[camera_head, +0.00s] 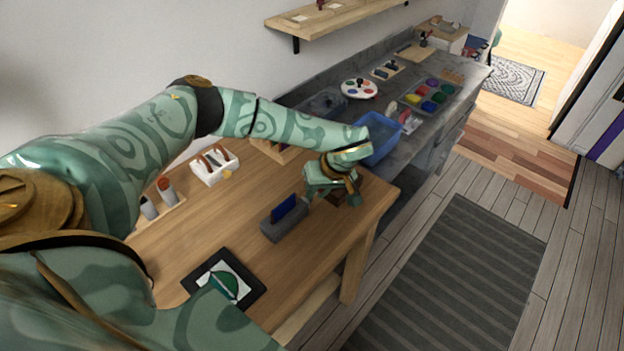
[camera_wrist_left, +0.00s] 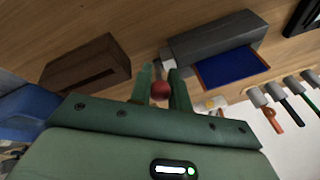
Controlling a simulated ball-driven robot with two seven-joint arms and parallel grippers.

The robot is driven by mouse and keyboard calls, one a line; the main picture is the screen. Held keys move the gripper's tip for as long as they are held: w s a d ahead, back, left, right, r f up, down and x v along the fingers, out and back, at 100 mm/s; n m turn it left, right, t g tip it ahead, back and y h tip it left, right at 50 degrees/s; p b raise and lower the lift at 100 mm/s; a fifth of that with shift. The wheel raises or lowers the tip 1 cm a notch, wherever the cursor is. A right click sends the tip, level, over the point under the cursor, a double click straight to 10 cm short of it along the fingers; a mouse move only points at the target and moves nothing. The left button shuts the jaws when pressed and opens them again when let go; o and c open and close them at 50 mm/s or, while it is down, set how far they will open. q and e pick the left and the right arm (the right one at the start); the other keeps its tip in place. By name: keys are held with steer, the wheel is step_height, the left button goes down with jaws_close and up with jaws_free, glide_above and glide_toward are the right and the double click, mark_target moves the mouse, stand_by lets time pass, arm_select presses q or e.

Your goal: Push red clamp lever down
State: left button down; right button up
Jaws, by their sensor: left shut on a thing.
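My left gripper (camera_head: 345,197) is low over the far right part of the wooden table. In the left wrist view, its two fingers (camera_wrist_left: 161,90) are shut on a red ball-shaped knob (camera_wrist_left: 161,91), which I take as the end of the red clamp lever. The lever's arm is mostly hidden, and the knob does not show in the head view. The block (camera_wrist_left: 215,42) and plate (camera_wrist_left: 232,68) also show in the left wrist view. My right gripper is out of view.
A brown slotted block (camera_wrist_left: 88,66) sits close beside the gripper. A blue bin (camera_head: 382,146) stands beyond it on the grey counter. A white box (camera_head: 214,166), a tool rack (camera_head: 160,213) and a dark-framed picture (camera_head: 250,291) are on the table. Bare tabletop lies between them.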

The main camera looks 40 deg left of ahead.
arm_select(q)
steer(key=shift+d+f+y+p, duration=0.15)
steer(key=shift+d+y+p, duration=0.45)
steer(key=shift+y, duration=0.4)
steer(key=shift+d+f+y, duration=0.2)
steer(key=shift+f+y, duration=0.15)
steer(key=shift+y, duration=0.45)
steer(key=c, duration=1.3)
jaws_free()
steer(key=shift+f, duration=0.1)
steer(key=p+v, duration=0.2)
steer(key=v, duration=1.4)
steer(key=shift+s+d, duration=0.15)
